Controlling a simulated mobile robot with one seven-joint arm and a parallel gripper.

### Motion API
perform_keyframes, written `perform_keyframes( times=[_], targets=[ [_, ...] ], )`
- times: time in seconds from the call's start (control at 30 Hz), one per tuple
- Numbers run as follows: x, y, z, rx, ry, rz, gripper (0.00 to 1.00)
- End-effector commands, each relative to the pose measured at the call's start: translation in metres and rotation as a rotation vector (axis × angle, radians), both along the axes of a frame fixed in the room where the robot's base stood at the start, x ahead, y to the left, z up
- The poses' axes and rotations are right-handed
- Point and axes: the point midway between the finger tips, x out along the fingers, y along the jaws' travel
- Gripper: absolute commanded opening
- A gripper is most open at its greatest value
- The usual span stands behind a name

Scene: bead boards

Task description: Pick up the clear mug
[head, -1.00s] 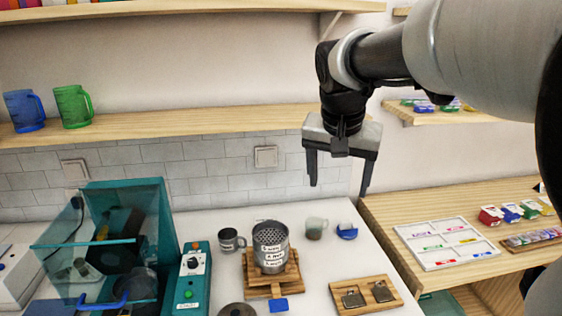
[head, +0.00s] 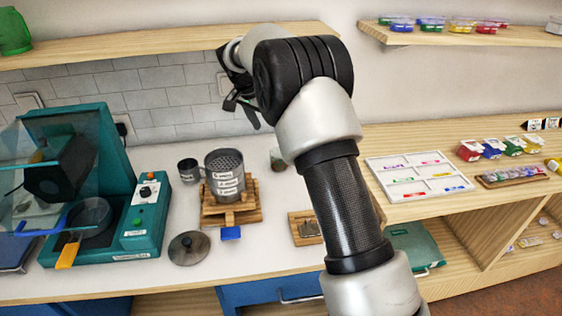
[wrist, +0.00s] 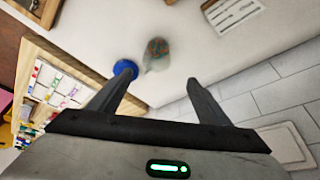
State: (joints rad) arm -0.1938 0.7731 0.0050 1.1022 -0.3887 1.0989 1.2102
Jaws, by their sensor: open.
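The clear mug (head: 277,158) stands on the white counter in the head view, mostly hidden behind my arm. In the wrist view the clear mug (wrist: 157,50) is small, with some brownish-green content, beyond the gap between my fingertips. My gripper (head: 242,112) is partly hidden by its own arm in the head view, up near the tiled wall and above the counter. In the wrist view my gripper (wrist: 160,80) is open and empty, apart from the mug. A blue object (wrist: 125,68) lies beside the mug, near the left fingertip.
A labelled metal perforated cup (head: 225,176) stands on a wooden stand (head: 245,207), left of the mug. A dark metal mug (head: 188,170) stands farther left. A teal machine (head: 150,215) is at the left. A wooden board (head: 304,230) lies partly behind my arm.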

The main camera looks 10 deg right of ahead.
Motion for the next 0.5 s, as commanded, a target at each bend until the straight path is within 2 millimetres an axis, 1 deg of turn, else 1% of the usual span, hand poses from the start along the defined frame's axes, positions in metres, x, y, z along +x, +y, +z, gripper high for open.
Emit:
perform_keyframes(
  times=[0.03,0.23,0.3,0.4,0.5],
  targets=[
    [0.002,-0.005,-0.013,0.0,0.003,-0.002,0.71],
    [0.012,-0.017,-0.051,0.001,0.002,-0.002,0.71],
    [0.015,-0.02,-0.06,0.0,0.001,-0.001,0.71],
    [0.018,-0.022,-0.068,0.0,0.0,0.0,0.71],
    [0.019,-0.024,-0.072,0.0,0.0,0.0,0.71]
  ],
)
